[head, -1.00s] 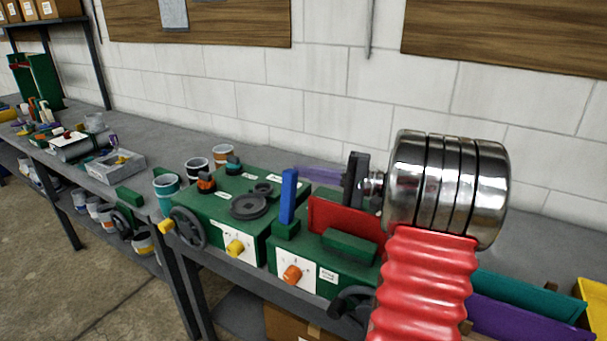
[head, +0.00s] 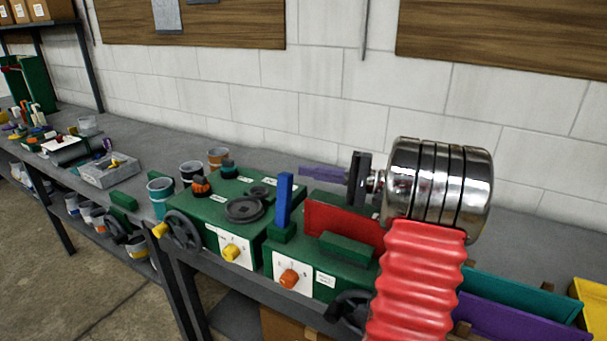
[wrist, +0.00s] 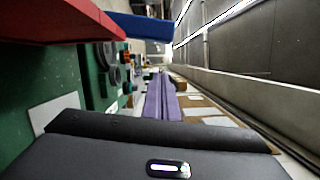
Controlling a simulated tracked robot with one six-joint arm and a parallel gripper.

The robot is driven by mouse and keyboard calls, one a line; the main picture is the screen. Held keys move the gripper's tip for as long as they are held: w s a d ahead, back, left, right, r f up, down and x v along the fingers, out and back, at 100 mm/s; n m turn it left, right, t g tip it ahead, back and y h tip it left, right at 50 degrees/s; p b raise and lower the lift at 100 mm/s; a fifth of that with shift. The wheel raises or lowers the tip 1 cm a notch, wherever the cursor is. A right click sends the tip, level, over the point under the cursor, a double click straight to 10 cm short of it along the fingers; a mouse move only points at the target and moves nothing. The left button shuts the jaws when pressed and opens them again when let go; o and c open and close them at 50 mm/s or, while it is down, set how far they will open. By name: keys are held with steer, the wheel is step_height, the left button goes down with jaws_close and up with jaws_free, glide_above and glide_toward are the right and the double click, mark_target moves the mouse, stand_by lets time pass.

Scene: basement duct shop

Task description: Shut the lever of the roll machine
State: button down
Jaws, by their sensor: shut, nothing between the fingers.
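The roll machine appears to be the green box (head: 335,268) with an orange knob, a red plate (head: 345,228) and a blue lever (head: 284,200). The blue lever stands upright at the box's left end. In the wrist view, the blue lever (wrist: 142,27) and red plate (wrist: 70,18) cross the top left. My gripper (head: 302,170) has purple fingers, shut and empty. In the head view it points left, behind and above the red plate, its tips near the lever's top. The wrist view shows the shut fingers (wrist: 160,82) apart from the lever.
Another green machine (head: 215,215) with a handwheel and yellow knob stands to the left. Several paint cans (head: 160,190) stand around it. Teal (head: 520,295) and purple bins (head: 510,318) are at right. The block wall (head: 330,100) runs behind the bench.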

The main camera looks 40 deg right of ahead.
mark_target(284, 204)
steer(key=v, duration=0.9)
steer(key=shift+s, duration=0.45)
steer(key=shift+f, duration=0.5)
steer(key=w+a+r, duration=0.1)
steer(key=w+a, duration=0.5)
steer(key=a, duration=0.3)
steer(key=shift+w, duration=0.4)
steer(key=shift+s+r, duration=0.1)
steer(key=shift+r, duration=0.05)
